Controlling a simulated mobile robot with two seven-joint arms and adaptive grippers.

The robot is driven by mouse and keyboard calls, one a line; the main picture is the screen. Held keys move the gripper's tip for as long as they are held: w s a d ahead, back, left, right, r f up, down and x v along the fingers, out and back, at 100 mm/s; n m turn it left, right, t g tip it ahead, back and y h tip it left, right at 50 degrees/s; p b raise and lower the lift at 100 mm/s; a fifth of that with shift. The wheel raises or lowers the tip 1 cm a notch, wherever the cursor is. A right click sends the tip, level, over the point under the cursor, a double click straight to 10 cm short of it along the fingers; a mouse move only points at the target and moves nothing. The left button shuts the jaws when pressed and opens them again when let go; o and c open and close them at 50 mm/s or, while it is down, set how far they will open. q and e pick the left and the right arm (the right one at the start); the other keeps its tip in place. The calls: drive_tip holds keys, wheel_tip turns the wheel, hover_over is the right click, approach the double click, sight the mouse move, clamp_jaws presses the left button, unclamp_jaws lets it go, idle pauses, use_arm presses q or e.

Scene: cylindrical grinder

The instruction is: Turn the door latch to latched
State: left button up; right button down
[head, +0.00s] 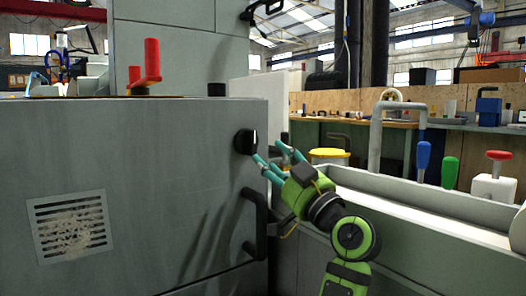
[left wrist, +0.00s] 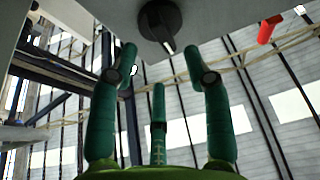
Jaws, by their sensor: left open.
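The door latch (head: 245,142) is a round black knob near the upper right edge of the grey door panel (head: 150,170). In the left wrist view the latch (left wrist: 158,22) shows at the top centre, with a pointed grip across its round base. My left gripper (head: 269,154) is open, with its teal fingers spread just right of the latch. In the left wrist view my left gripper (left wrist: 160,62) has its fingers below the knob and nothing between them. I cannot tell whether a fingertip touches the latch. My right gripper is not in view.
A black bar handle (head: 256,222) stands out from the panel below the latch. A vent grille (head: 70,225) is at lower left. A red lever (head: 146,65) stands on top of the machine. Blue (head: 422,163), green (head: 450,172) and red (head: 499,155) handles are at right.

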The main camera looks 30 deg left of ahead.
use_arm(q)
drive_tip(key=v, duration=0.6)
drive_tip(key=shift+s+d, duration=0.2)
